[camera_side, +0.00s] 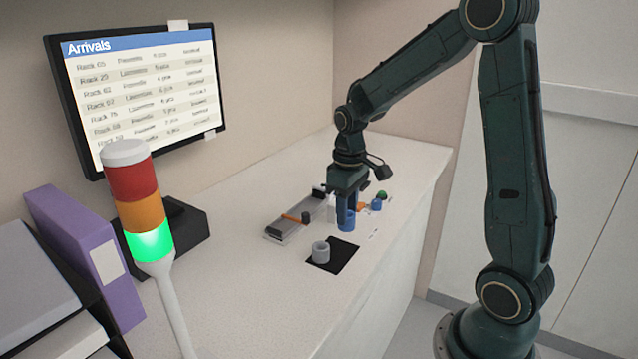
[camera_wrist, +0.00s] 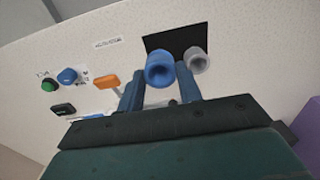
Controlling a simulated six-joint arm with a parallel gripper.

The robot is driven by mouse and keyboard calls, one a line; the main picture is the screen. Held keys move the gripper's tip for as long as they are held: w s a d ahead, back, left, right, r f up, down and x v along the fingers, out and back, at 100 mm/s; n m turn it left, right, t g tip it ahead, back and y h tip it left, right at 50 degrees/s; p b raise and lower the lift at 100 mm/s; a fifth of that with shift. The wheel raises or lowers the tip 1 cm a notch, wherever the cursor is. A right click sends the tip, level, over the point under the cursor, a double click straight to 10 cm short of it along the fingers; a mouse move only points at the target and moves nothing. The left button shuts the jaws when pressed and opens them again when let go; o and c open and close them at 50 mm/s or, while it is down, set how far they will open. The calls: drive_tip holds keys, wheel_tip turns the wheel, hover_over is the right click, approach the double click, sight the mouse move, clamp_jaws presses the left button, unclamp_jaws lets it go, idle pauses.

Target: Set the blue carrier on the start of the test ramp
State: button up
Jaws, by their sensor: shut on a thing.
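My gripper (camera_side: 346,212) points down over the counter and is shut on the blue carrier (camera_side: 346,220). In the wrist view the blue carrier (camera_wrist: 160,68), a round cup with an open top, sits between my two blue fingers (camera_wrist: 160,90). In the side view it appears upright; whether it touches the counter I cannot tell. A grey track (camera_side: 286,228), which looks like the test ramp, lies to the left of my gripper, with an orange bar (camera_side: 291,218) across it. My gripper's body hides most of it in the wrist view.
A grey carrier (camera_side: 320,252) stands on a black mat (camera_side: 346,254) in front of my gripper. Small green (camera_side: 382,195) and blue (camera_side: 376,205) parts lie to the right. A signal tower (camera_side: 136,200) and purple binder (camera_side: 88,255) stand at left. The front counter is clear.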

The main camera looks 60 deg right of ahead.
wheel_tip(320, 180, up, 7)
drive_tip(key=w+a, duration=0.2)
drive_tip(key=w, duration=0.6)
drive_tip(key=w+a, duration=0.2)
drive_tip(key=w, duration=0.6)
drive_tip(key=shift+d+f, duration=0.15)
drive_tip(key=shift+f, duration=1.1)
drive_tip(key=shift+d+f, duration=0.1)
drive_tip(key=shift+f, duration=1.1)
drive_tip(key=shift+f, duration=0.15)
drive_tip(key=shift+f, duration=2.9)
drive_tip(key=shift+f, duration=0.1)
drive_tip(key=o, duration=0.9)
